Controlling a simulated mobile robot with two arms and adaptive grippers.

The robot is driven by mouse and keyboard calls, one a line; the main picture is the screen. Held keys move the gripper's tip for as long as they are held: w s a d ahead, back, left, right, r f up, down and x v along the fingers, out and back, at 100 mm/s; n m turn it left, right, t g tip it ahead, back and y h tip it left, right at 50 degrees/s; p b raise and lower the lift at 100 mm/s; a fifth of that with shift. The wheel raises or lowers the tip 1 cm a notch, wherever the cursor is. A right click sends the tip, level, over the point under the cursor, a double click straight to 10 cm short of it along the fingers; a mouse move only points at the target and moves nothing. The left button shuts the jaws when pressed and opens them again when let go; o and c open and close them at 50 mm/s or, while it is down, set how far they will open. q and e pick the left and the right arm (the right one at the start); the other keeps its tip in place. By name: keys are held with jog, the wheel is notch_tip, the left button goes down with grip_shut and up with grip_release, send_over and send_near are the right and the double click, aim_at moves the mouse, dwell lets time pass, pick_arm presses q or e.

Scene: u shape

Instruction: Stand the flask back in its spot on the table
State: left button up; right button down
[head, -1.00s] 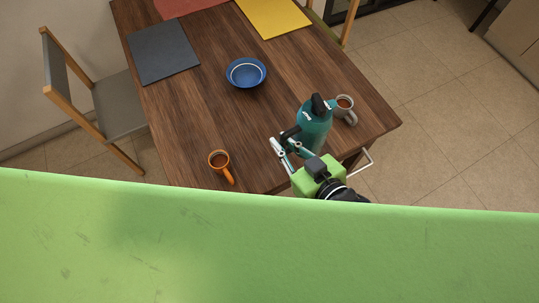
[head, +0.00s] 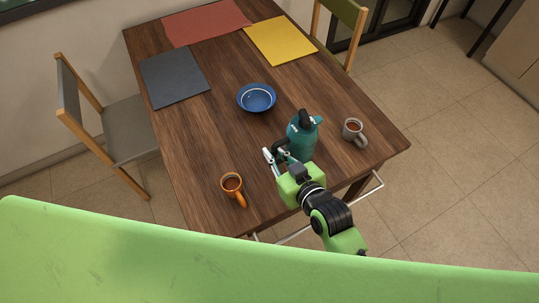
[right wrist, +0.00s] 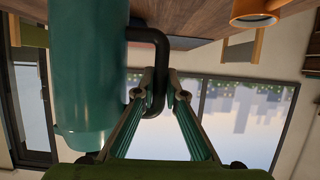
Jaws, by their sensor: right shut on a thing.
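The teal flask (head: 302,140) with a dark cap and side handle is upright over the near right part of the wooden table (head: 205,145). I cannot tell whether its base touches the tabletop. My right gripper (head: 275,154) is shut on the flask's dark handle. In the right wrist view the picture is upside down; the two fingertips (right wrist: 161,88) close on the handle (right wrist: 160,55) beside the teal body (right wrist: 88,70). The flask's base is cut off there. My left gripper is not in view.
A grey mug (head: 351,128) stands right of the flask, an orange mug (head: 231,183) to the left and nearer. A blue bowl (head: 256,98) is behind. Grey (head: 174,78), red (head: 205,22) and yellow (head: 279,41) mats lie farther back.

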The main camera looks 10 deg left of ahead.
notch_tip(320, 180, down, 6)
jog(key=w+a, duration=0.1)
jog(key=w, duration=0.1)
jog(key=shift+w+a, duration=0.3)
jog(key=shift+a, duration=0.05)
jog(key=c, duration=2.1)
grip_release()
jog(key=shift+s+f, duration=0.15)
jog(key=shift+f, duration=0.1)
jog(key=shift+b+v, duration=0.5)
jog(key=shift+v, duration=5.65)
